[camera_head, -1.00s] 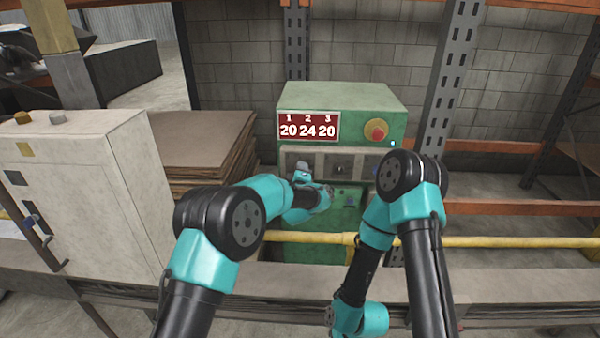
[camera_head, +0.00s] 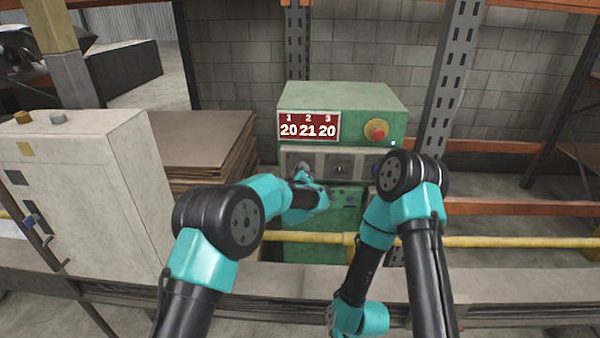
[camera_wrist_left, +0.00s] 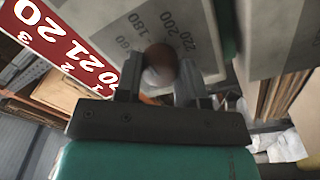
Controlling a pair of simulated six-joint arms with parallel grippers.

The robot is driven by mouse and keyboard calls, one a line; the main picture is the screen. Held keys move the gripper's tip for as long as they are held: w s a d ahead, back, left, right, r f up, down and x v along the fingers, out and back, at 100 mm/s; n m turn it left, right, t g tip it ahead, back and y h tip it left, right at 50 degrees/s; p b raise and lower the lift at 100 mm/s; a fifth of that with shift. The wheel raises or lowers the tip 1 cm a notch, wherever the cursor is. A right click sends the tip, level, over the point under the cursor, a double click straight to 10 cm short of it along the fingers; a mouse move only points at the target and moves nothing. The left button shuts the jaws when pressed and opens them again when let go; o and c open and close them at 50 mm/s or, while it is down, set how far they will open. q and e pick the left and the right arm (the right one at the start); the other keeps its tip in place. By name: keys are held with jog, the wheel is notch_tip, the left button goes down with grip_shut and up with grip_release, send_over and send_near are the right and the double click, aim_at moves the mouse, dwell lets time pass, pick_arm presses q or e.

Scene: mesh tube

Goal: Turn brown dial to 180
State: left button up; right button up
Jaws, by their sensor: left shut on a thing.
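The brown dial (camera_wrist_left: 160,64) shows in the left wrist view, between the fingers of my left gripper (camera_wrist_left: 161,84), which is shut on it. Part of its printed scale shows beyond it, with 180, 200 and 220 readable. In the head view my left gripper (camera_head: 302,171) is at the grey panel of the green machine (camera_head: 340,98), and the dial is hidden there. The red display (camera_head: 308,126) reads 20, 21, 20 under 1, 2, 3. My right arm is folded down on the right; its gripper does not show.
A red knob (camera_head: 377,129) sits on the machine's upper right. A yellow pipe (camera_head: 480,242) crosses in front of and beside the machine. A pale cabinet (camera_head: 90,190) stands at left, with stacked brown sheets (camera_head: 200,138) between it and the machine.

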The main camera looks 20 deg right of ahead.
pick_arm(q)
jog(key=o, duration=0.9)
jog(key=v, duration=1.7)
jog(key=shift+s, duration=0.2)
